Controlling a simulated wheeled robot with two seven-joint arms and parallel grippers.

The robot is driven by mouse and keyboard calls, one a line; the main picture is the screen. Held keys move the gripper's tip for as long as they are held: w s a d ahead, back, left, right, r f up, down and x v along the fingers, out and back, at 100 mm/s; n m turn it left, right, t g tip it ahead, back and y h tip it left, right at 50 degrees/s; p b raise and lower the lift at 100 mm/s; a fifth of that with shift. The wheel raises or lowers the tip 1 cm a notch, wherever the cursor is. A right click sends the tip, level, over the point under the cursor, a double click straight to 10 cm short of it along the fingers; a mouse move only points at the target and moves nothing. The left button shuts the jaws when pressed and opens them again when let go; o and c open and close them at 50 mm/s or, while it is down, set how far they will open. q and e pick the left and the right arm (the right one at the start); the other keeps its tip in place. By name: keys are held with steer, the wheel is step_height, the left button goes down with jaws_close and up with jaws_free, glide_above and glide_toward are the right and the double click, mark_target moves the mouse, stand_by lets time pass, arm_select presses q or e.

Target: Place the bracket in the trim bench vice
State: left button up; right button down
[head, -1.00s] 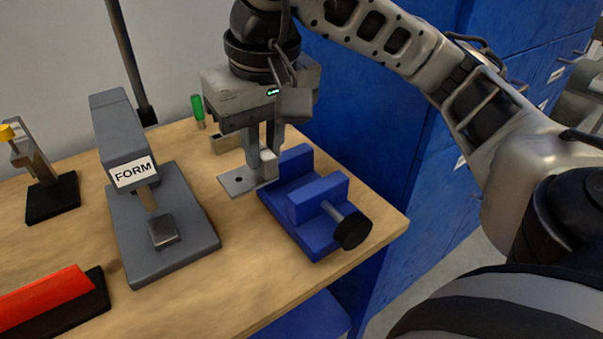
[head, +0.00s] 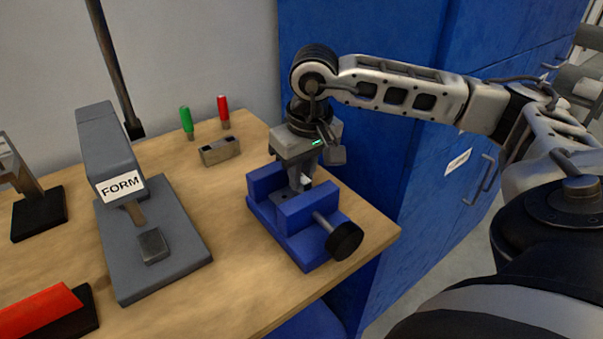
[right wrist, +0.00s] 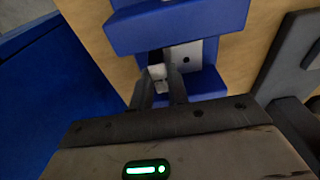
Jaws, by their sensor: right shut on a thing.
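The blue trim bench vice (head: 298,217) stands at the right end of the wooden bench, with its dark screw knob facing front right. It also shows in the right wrist view (right wrist: 185,28). My right gripper (head: 304,186) points down into the gap between the two vice jaws. It is shut on the grey metal bracket, a plate with a hole that shows in the right wrist view (right wrist: 188,55). The bracket is between the jaws, and the gripper mostly hides it in the head view. I cannot tell if it touches the jaws or the floor of the vice. My left gripper is not in view.
A grey press marked FORM (head: 110,150) stands left of the vice. A small metal block (head: 220,151) and green (head: 187,121) and red (head: 224,110) handled tools are behind. Another red tool (head: 40,312) lies front left. Blue cabinets (head: 400,130) stand right.

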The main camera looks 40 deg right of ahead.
mark_target(307, 183)
steer(key=shift+f, duration=0.55)
steer(key=c, duration=1.4)
jaws_free()
steer(key=shift+o, duration=0.2)
step_height(307, 183, up, 12)
steer(key=s, duration=0.1)
steer(key=shift+s+a+r, duration=0.15)
steer(key=shift+s, duration=0.2)
